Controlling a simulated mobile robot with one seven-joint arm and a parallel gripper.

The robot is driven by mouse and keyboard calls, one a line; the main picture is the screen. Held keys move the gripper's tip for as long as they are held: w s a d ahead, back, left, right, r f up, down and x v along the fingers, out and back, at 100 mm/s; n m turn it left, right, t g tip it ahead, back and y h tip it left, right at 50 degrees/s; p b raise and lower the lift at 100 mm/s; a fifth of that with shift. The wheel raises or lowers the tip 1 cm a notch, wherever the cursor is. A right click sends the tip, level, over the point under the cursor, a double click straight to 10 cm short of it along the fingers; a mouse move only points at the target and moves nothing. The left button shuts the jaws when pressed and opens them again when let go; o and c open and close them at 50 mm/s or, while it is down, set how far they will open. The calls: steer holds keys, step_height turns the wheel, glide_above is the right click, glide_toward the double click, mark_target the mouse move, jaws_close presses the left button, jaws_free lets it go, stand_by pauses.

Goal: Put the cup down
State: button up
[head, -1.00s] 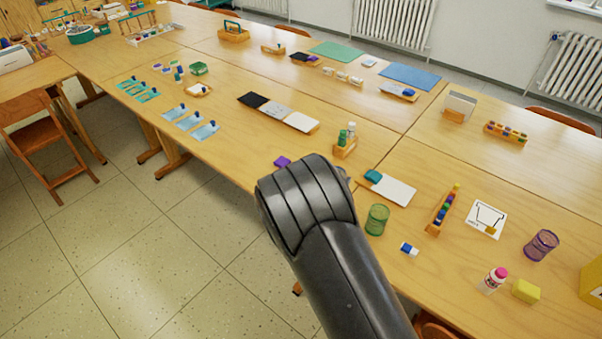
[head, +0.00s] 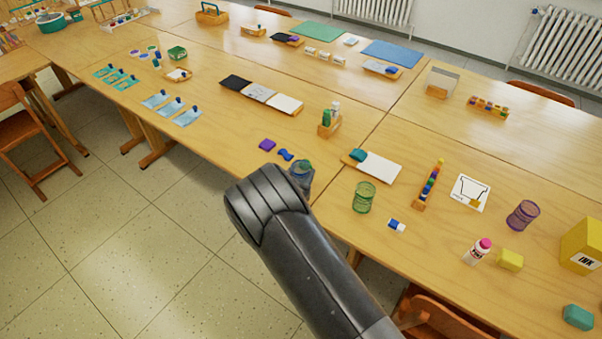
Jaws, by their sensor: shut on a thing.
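A bluish mesh cup (head: 303,169) shows just past the end of my dark arm, over the near edge of the table, with a greenish patch at its top. My gripper (head: 299,181) is at this cup and shut on it; the fingers are mostly hidden behind my arm link. I cannot tell whether the cup's base touches the table. A green mesh cup (head: 365,197) stands upright to the right, apart from my gripper. A purple mesh cup (head: 523,215) stands farther right.
The table (head: 335,215) has bare wood between the bluish and green cups. A wooden holder with bottles (head: 329,120) and a white board (head: 378,165) lie beyond. A blue-white eraser (head: 396,225) lies right.

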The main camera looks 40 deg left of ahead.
steer(key=shift+f, duration=0.1)
steer(key=o, duration=1)
steer(key=shift+c, duration=0.2)
